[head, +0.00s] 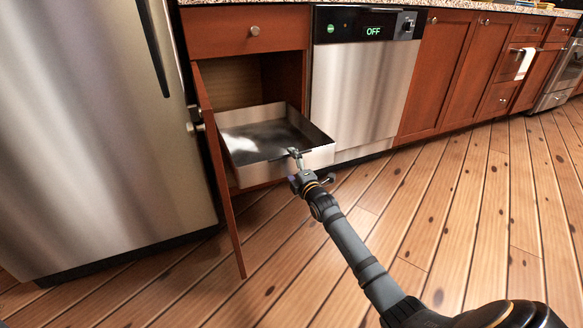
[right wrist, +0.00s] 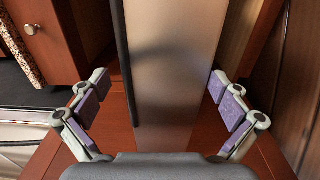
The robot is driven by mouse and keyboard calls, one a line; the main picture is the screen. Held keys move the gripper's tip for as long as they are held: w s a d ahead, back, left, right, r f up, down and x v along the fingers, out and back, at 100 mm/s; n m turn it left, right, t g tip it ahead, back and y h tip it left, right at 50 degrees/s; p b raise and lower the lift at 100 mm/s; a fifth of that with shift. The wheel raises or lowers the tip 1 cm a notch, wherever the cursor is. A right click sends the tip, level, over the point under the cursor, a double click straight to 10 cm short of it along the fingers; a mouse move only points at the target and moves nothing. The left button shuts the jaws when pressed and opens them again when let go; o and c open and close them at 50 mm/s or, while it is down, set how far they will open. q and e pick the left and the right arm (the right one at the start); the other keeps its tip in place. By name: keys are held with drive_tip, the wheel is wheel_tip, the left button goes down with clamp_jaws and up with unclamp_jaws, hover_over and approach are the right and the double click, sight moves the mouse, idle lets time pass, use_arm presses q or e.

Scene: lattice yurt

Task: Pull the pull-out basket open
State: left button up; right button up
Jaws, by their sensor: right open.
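The pull-out basket (head: 310,158) is a shallow metal tray in the lower cabinet. It stands partly out past the cabinet front, with its dark inside showing. My right gripper (head: 298,154) is at the basket's front wall, near its right part. In the right wrist view the right gripper (right wrist: 162,98) is open, its two purple-padded fingers spread wide. My left gripper is not in view.
The cabinet door (head: 220,180) stands open left of the basket, beside the steel fridge (head: 90,130). A closed drawer (head: 225,32) is above, and a dishwasher (head: 360,85) stands to the right. The wooden floor (head: 450,220) in front is clear.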

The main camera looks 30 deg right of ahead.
drive_tip(key=shift+f, duration=0.1)
drive_tip(key=shift+s+f, duration=0.1)
drive_tip(key=shift+s, duration=0.2)
drive_tip(key=s, duration=1.1)
drive_tip(key=shift+s+a, duration=0.2)
drive_tip(key=shift+a, duration=0.15)
